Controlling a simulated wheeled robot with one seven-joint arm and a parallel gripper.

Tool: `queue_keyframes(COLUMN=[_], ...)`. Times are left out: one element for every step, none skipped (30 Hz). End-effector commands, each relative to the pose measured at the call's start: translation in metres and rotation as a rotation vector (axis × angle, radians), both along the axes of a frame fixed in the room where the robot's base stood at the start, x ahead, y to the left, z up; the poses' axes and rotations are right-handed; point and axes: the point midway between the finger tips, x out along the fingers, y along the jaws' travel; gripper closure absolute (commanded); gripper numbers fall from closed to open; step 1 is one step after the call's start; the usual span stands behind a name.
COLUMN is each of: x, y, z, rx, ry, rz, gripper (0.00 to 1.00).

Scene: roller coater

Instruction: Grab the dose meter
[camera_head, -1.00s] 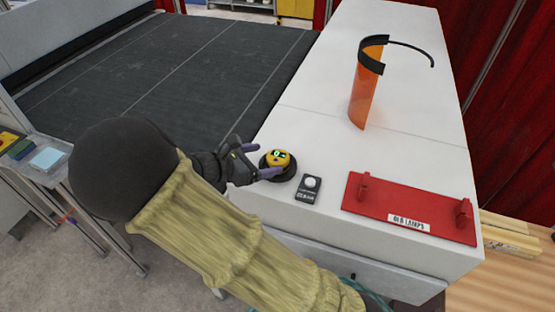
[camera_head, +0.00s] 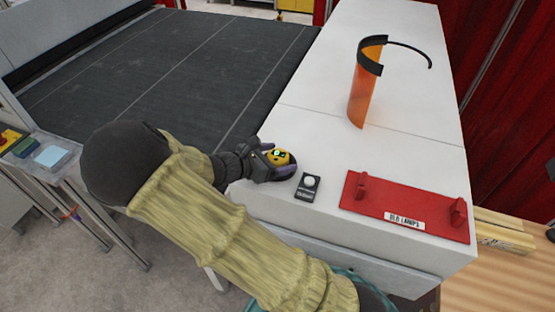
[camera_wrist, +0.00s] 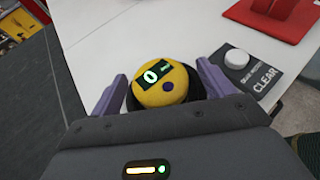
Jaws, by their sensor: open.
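The dose meter (camera_head: 278,157) is a round yellow device with a small dark display, sitting in a black round base on the white cabinet top, near its left front edge. In the wrist view the dose meter (camera_wrist: 162,84) shows a green 0 on its display and a dark button. My gripper (camera_head: 273,159) is open around it. In the wrist view its purple fingertips (camera_wrist: 165,82) stand on either side of the meter, with gaps visible. The lower part of the meter and its base are partly hidden by my gripper.
A dark box with a white button, marked CLEAR (camera_head: 308,187), lies just right of the meter. A red plate labelled OLD LAMPS (camera_head: 400,205) lies farther right. An orange face shield (camera_head: 362,95) stands behind. A dark conveyor bed (camera_head: 170,75) lies to the left.

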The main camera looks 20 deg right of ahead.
Motion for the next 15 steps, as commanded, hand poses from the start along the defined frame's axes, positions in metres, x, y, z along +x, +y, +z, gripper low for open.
queue_keyframes(x=[0.0,0.0,-0.0001,-0.0001,-0.0001,0.0,0.0,0.0,0.0,0.0,0.0,0.0,0.0,0.0001,0.0001], y=[0.0001,0.0001,0.0002,0.0002,0.0002,0.0002,0.0003,0.0003,0.0003,0.0003,0.0003,0.0003,0.0003,0.0001,0.0001], z=[0.0,0.0,0.0001,0.0001,0.0001,0.0001,0.0001,0.0001,0.0001,0.0001,0.0001,0.0002,0.0002,0.0006,0.0006], rx=[0.0,0.0,0.0,0.0,0.0,0.0,0.0,0.0,0.0,0.0,0.0,0.0,0.0,-0.001,-0.001], ry=[0.0,0.0,0.0,0.0,0.0,0.0,0.0,0.0,0.0,0.0,0.0,0.0,0.0,0.0,0.0], rz=[0.0,0.0,0.0,0.0,0.0,0.0,0.0,0.0,0.0,0.0,0.0,0.0,0.0,0.0,0.0], gripper=[0.19,0.19,0.19,0.19,0.19,0.27,0.33,0.39,0.47,0.53,0.59,0.66,0.72,0.74,0.74])
